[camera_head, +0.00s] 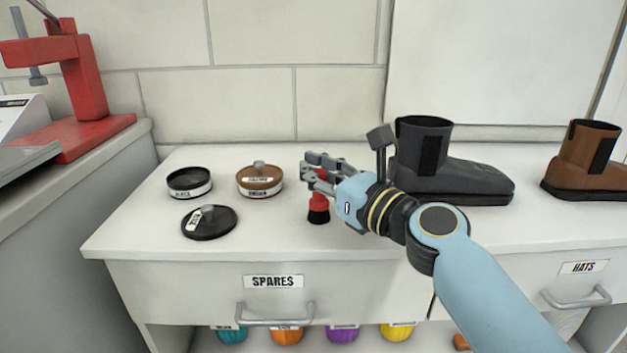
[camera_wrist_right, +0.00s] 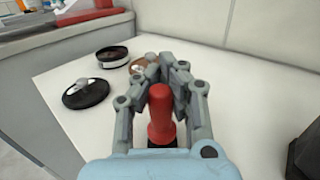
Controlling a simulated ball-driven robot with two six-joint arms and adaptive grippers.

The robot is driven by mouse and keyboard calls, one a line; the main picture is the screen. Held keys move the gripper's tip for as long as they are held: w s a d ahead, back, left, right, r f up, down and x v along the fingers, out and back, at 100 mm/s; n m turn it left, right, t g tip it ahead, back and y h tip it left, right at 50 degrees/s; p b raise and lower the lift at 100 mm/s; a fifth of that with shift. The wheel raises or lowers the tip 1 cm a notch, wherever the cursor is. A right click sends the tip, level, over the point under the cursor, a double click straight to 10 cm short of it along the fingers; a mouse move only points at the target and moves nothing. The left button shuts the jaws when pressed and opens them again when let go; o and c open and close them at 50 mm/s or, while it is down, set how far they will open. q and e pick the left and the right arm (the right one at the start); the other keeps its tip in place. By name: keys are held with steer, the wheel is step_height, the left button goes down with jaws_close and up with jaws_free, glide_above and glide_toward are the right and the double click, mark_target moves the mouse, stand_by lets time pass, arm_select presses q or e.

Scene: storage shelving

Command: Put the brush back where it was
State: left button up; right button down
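The brush has a red handle and a dark lower end (camera_head: 318,216). It stands upright at the counter top, right of the brown tin; whether its base touches the surface I cannot tell. My right gripper (camera_head: 318,178) is around the red handle, with its fingers on both sides. In the right wrist view the brush (camera_wrist_right: 161,112) sits between the fingers of my right gripper (camera_wrist_right: 168,75), which look closed in around it. My left gripper is not in view.
An open black tin (camera_head: 189,182), its black lid (camera_head: 209,222) and a closed brown tin (camera_head: 260,180) stand left of the brush. A dark boot (camera_head: 455,178) and a brown boot (camera_head: 588,165) stand right. A red press (camera_head: 85,95) is far left. A SPARES drawer (camera_head: 270,290) is below.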

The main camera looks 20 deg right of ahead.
steer(key=shift+f, duration=0.15)
steer(key=c, duration=1.5)
jaws_free()
steer(key=v, duration=1.2)
steer(key=shift+r+b, duration=0.3)
